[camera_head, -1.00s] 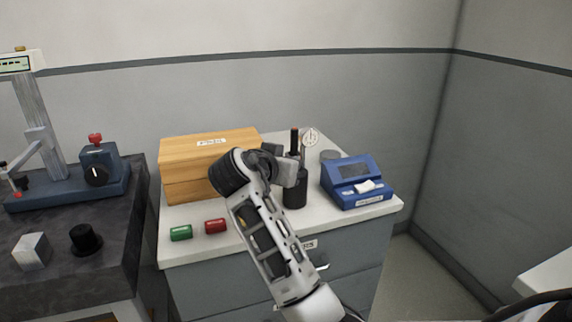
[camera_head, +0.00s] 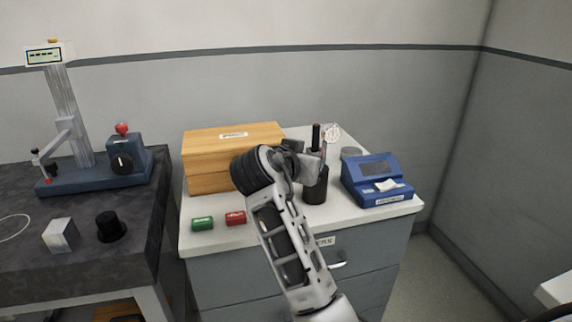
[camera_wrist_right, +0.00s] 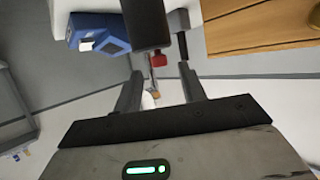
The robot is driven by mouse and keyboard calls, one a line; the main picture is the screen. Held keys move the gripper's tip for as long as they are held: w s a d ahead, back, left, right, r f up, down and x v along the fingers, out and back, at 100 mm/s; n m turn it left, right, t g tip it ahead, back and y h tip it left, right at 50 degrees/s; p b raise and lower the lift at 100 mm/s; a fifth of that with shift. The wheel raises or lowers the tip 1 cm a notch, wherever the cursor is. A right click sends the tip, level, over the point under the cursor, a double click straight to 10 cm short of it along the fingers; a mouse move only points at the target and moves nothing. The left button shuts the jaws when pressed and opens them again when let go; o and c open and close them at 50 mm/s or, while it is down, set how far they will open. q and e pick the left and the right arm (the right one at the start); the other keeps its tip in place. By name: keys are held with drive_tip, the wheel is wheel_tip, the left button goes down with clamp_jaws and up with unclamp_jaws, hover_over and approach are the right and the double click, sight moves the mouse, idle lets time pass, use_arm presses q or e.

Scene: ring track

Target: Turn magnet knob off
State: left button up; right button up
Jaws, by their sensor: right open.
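The dark blue magnet stand (camera_head: 76,180) is on the dark bench at the left of the head view. On its block is a round black knob (camera_head: 122,163) with a white mark, below a small red knob (camera_head: 122,128). My right gripper (camera_head: 312,163) is over the white-topped cabinet, well to the right of the stand and away from the knob. In the right wrist view its two fingers (camera_wrist_right: 160,92) are apart with nothing held between them. The stand does not show in the wrist view. My left gripper is not in view.
A wooden box (camera_head: 215,160), green (camera_head: 202,223) and red (camera_head: 236,218) pieces, a black holder (camera_head: 315,190) and a blue device (camera_head: 378,183) are on the cabinet. A silver block (camera_head: 61,236) and black knobbed piece (camera_head: 110,227) are on the bench before the stand.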

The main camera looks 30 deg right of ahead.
drive_tip(key=v, duration=1.3)
drive_tip(key=shift+s+a+r, duration=0.2)
drive_tip(key=shift+a, duration=0.05)
